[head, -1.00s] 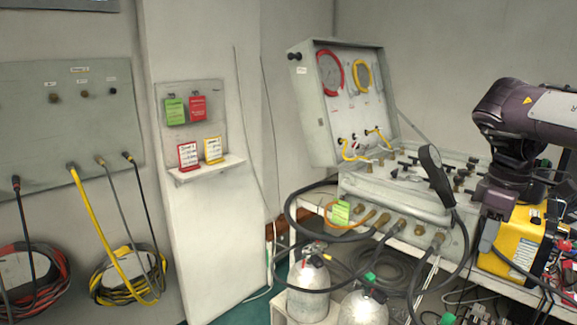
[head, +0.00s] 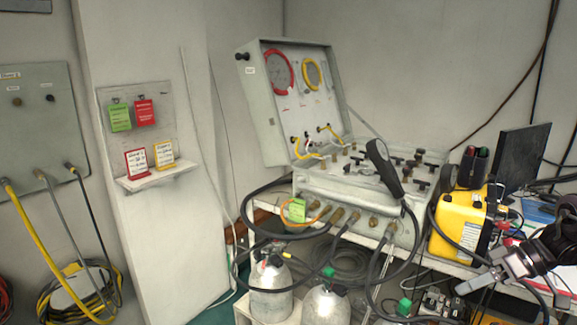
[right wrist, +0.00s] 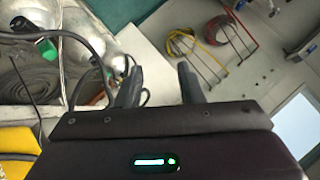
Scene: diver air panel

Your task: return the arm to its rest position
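My right gripper (head: 472,274) is at the lower right of the head view, pointing left, in front of the bench edge and below the yellow case. In the right wrist view its two dark fingers (right wrist: 158,84) stand apart with nothing between them. My left gripper is in neither view.
A yellow case (head: 458,222) and a dark monitor (head: 522,158) stand on the bench right of the panel. Two cylinders (head: 270,288) with black hoses stand below it. Red, green and yellow tags (head: 145,113) are at the wall shelf. Floor shows between wall and cylinders.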

